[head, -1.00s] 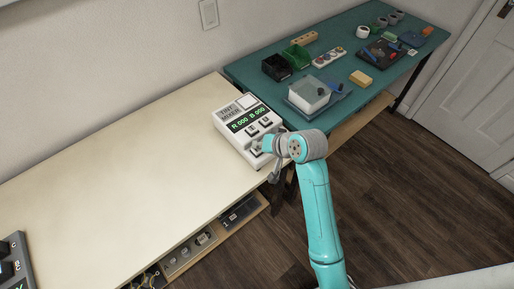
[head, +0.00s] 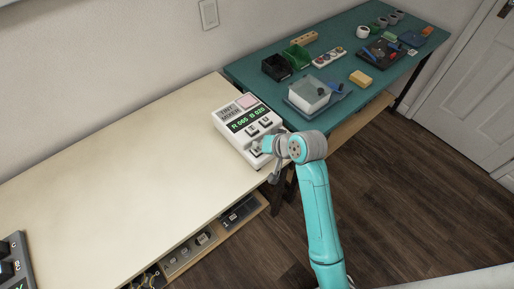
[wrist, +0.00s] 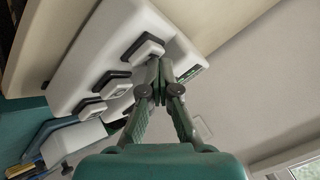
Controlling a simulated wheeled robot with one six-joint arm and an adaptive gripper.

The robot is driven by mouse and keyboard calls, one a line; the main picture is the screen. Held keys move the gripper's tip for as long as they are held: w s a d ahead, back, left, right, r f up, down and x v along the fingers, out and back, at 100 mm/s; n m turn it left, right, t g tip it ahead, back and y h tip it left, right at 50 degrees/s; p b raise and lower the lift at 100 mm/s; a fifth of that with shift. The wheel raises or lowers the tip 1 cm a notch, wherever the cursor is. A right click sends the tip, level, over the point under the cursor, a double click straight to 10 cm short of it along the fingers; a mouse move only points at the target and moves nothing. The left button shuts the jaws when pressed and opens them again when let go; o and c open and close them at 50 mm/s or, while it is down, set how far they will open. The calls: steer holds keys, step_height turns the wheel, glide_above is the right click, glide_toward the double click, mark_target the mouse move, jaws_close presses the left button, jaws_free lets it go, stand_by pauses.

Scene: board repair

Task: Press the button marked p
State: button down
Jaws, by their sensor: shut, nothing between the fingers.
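The white tint mixer box (head: 228,122) stands at the right end of the cream table. Its green display (head: 249,119) shows R and B values, and its colour patch (head: 246,101) is pinkish. Several raised keys are on its sloped face; their marks are too small to read, so I cannot tell which is p. My gripper (wrist: 159,82) is shut and empty, its tips at a white key (wrist: 148,49) in the wrist view. I cannot tell whether they press it. In the head view my wrist partly hides the box's lower keys.
The teal table (head: 345,99) beyond holds a clear bin (head: 309,94), dark and green bins, a yellow block (head: 361,77) and other small items. A keyed panel (head: 14,262) lies at the near left. The cream tabletop (head: 120,170) is mostly clear.

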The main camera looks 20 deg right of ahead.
steer(key=shift+r, duration=0.8)
steer(key=shift+r, duration=2.55)
